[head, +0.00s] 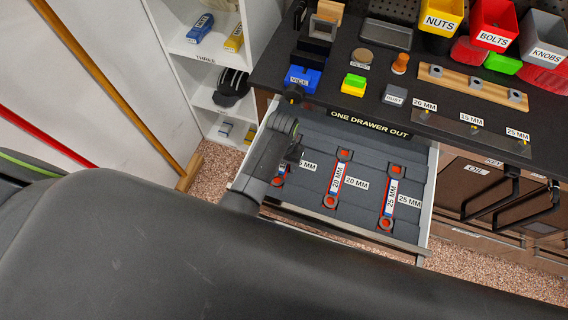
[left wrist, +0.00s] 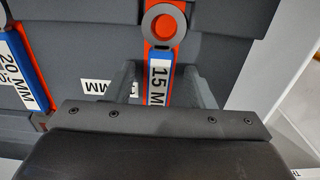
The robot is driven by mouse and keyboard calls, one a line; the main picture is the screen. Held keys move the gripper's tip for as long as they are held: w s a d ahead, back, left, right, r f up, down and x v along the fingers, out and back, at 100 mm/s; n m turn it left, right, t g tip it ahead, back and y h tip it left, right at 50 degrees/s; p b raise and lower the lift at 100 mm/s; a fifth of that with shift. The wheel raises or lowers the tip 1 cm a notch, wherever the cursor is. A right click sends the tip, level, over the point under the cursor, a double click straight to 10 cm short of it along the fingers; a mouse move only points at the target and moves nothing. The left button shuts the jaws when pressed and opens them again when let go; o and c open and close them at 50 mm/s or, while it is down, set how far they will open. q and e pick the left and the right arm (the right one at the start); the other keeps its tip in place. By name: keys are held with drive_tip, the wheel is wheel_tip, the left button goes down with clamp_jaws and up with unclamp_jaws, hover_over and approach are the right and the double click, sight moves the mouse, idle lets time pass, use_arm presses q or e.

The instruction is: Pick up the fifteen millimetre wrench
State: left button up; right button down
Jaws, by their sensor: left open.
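The fifteen millimetre wrench (left wrist: 159,80) has a blue label marked 15 M and a grey ring end, and lies in a red-orange slot of the open drawer (head: 318,215). In the head view it is mostly hidden by my left gripper (head: 290,152); a ring end (head: 277,182) shows below. In the left wrist view my open left gripper (left wrist: 158,85) has one finger on each side of the wrench's labelled shank. I cannot tell how far the fingertips are above the drawer floor. My right gripper is not in view.
The 20 MM wrench (head: 337,180) and 25 MM wrench (head: 390,199) lie to the right in the same drawer. The black worktop (head: 430,75) above holds blocks, bins and a wrench rack plate (head: 470,131). A white shelf (head: 195,62) stands at left.

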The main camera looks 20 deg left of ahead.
use_arm(q)
clamp_jaws()
idle(0.3)
